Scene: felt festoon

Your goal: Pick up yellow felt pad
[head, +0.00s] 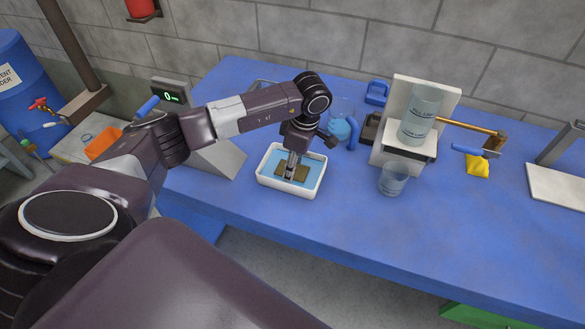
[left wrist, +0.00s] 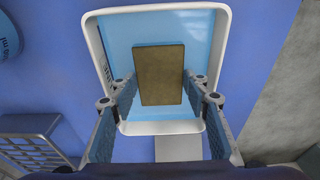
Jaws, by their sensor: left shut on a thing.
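A dark yellow-brown felt pad (head: 290,170) is in a white tray (head: 265,182) with a light blue inside, on the blue bench. In the left wrist view the pad (left wrist: 159,72) is a flat rectangle between the two fingers. My left gripper (head: 291,174) reaches down into the tray and is shut on the pad's two side edges. I cannot tell whether the pad is lifted clear of the tray floor. In the left wrist view the gripper (left wrist: 160,92) has a finger at each side of the pad. My right gripper is not in view.
A clear beaker (head: 393,179) and a white stand (head: 399,139) holding a glass cylinder (head: 420,113) are to the right. The bench front is clear.

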